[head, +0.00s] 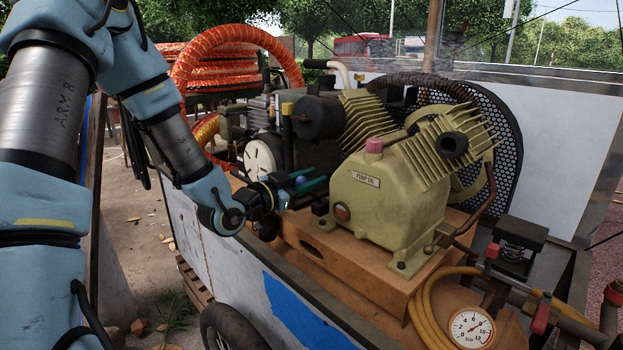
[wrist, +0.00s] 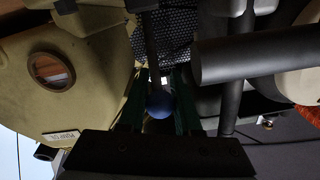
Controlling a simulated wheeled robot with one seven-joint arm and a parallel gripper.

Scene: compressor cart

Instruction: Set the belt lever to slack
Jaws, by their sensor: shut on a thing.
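My gripper (head: 308,184) reaches in from the left, low beside the engine and left of the tan pump. Its green fingers are shut on a blue ball knob (head: 300,181). In the wrist view the blue knob (wrist: 160,104) sits between the fingers at the end of a dark rod (wrist: 151,50), which I take to be the belt lever. The lever's foot and any slack marking are hidden.
The tan pump (head: 385,205) with a pink cap stands close right of my gripper; its sight glass (wrist: 51,71) shows in the wrist view. A dark cylinder (wrist: 255,55) is close on the other side. An orange hose (head: 230,50) lies coiled behind. A pressure gauge (head: 472,327) is front right.

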